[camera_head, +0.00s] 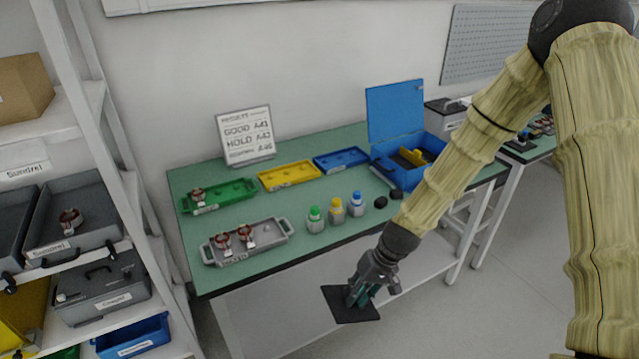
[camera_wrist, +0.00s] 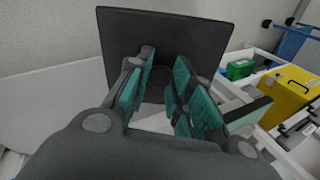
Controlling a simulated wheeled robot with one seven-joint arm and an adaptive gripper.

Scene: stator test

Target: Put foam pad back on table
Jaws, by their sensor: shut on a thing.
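The foam pad (camera_head: 343,305) is a thin dark square sheet. My gripper (camera_head: 362,293) is shut on the foam pad and holds it in front of the table's near edge, lower than the green top. In the wrist view the foam pad (camera_wrist: 165,32) stands across the teal fingers (camera_wrist: 165,95), and its grip edge is partly hidden by them. The table (camera_head: 300,200) has a green top and stands behind the pad; the pad appears apart from it.
On the table are a grey tray (camera_head: 268,240) with copper parts, green (camera_head: 235,190), yellow (camera_head: 289,175) and blue (camera_head: 341,158) trays, several capped bottles (camera_head: 337,212), and an open blue box (camera_head: 433,146). A sign (camera_head: 245,135) stands behind. A shelf rack (camera_head: 140,235) is at left. The table's front right is fairly clear.

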